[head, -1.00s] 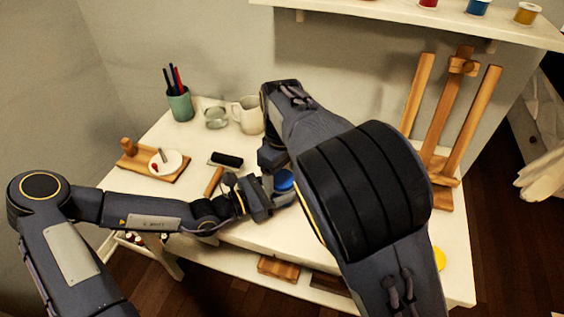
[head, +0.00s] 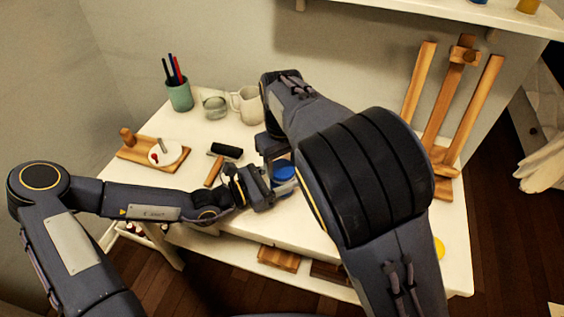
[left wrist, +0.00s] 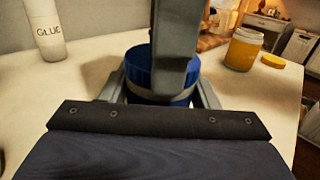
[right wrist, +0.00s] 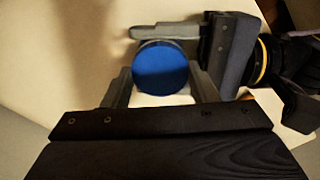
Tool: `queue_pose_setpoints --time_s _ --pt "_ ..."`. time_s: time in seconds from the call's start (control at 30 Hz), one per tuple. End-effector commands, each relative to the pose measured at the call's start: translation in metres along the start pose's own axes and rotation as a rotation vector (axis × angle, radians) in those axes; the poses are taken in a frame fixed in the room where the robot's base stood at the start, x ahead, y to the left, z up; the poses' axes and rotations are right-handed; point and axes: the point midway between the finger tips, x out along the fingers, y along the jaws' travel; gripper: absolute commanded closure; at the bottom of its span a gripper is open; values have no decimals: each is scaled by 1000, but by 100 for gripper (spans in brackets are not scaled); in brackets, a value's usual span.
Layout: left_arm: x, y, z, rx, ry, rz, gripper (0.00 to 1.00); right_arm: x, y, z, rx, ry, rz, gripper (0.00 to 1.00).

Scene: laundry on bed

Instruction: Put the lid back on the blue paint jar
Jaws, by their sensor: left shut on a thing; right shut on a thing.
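The blue paint jar (left wrist: 160,100) stands on the white table between the fingers of my left gripper (left wrist: 160,92), which is shut on it. The blue lid (right wrist: 162,68) is round and sits directly over the jar's mouth, with a pale band between lid and blue body. My right gripper (right wrist: 160,92) is shut on the lid from its two sides. In the head view the lid (head: 283,171) shows beside my left gripper (head: 272,190), partly covered by my right arm. I cannot tell whether the lid is fully seated.
A glue bottle (left wrist: 45,30), a yellow paint jar (left wrist: 243,48) and its loose lid (left wrist: 273,60) stand nearby. A pen cup (head: 180,96), mug (head: 246,105), wooden board (head: 135,156), black-headed tool (head: 226,151) and easel (head: 447,105) are farther out.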

Motion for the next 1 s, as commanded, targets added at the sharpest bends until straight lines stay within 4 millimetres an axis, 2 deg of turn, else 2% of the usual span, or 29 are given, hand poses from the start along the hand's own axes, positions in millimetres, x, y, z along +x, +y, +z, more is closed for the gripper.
queue_pose_setpoints --time_s 0.2,0.33,0.47,0.5,0.67,1.0 --pt "0 0 0 0 1 0 100 0 -1 0 528 1 -1 74" --pt "0 0 0 0 1 0 100 0 -1 0 754 0 -1 74" --pt "0 0 0 0 1 0 100 0 -1 0 738 0 -1 74" --pt "0 0 0 0 1 0 100 0 -1 0 738 0 -1 44" --pt "0 0 0 0 1 0 100 0 0 0 737 0 -1 23" --pt "0 0 0 0 0 0 100 -3 0 0 736 1 -2 21"
